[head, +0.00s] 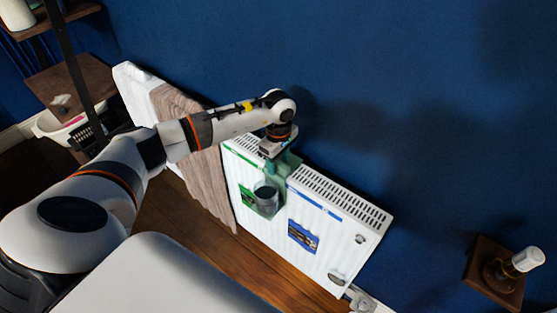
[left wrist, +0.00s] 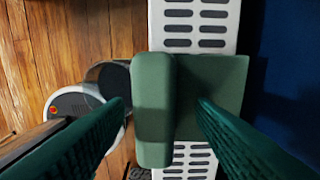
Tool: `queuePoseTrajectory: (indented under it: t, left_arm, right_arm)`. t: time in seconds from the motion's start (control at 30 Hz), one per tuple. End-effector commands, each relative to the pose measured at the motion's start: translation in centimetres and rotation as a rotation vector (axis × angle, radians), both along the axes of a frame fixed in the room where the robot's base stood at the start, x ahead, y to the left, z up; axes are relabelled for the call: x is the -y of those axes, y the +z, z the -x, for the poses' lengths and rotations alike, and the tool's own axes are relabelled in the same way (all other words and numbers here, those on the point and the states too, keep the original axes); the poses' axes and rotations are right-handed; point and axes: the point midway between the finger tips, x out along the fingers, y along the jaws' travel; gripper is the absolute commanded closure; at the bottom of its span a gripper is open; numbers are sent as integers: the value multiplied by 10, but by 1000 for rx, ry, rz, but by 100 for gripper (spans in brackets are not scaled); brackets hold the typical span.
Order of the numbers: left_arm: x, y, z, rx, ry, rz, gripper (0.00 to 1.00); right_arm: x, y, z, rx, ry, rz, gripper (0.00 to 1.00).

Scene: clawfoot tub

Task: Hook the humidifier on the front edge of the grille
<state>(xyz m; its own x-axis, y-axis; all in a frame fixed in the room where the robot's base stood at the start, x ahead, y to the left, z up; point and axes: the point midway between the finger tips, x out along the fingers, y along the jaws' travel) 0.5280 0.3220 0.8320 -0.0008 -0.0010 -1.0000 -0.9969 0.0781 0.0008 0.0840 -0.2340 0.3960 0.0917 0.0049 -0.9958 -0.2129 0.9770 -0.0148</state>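The green humidifier (left wrist: 153,120) shows in the left wrist view as a raised bar and a flat plate lying across the slotted grille (left wrist: 194,30). In the head view its grey cup (head: 265,198) hangs in front of the radiator's white front panel. The grille (head: 340,190) runs along the radiator's top. My left gripper (head: 277,152) is directly above the humidifier. In the left wrist view its ridged fingers (left wrist: 162,104) stand apart on either side of the bar, with a visible gap. Whether the hook sits fully on the edge is hidden. My right gripper is out of view.
A brownish towel (head: 192,145) hangs over the radiator's left part. A blue wall stands close behind. A small wooden shelf with a white-capped bottle (head: 526,260) is at the lower right. A white basket (head: 60,125) stands at the far left. Wooden floor lies in front.

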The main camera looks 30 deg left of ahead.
Motion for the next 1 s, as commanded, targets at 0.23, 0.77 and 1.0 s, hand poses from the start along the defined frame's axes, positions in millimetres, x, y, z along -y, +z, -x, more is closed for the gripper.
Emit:
queuePoseTrajectory:
  t: [0.23,0.77,1.0]
  left_arm:
    - [0,-1,1,-2,0,0,50]
    - [0,6,0,-1,0,0,50]
    - [0,16,0,-2,0,0,50]
  right_arm:
    - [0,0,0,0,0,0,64]
    - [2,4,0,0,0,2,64]
    - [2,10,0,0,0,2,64]
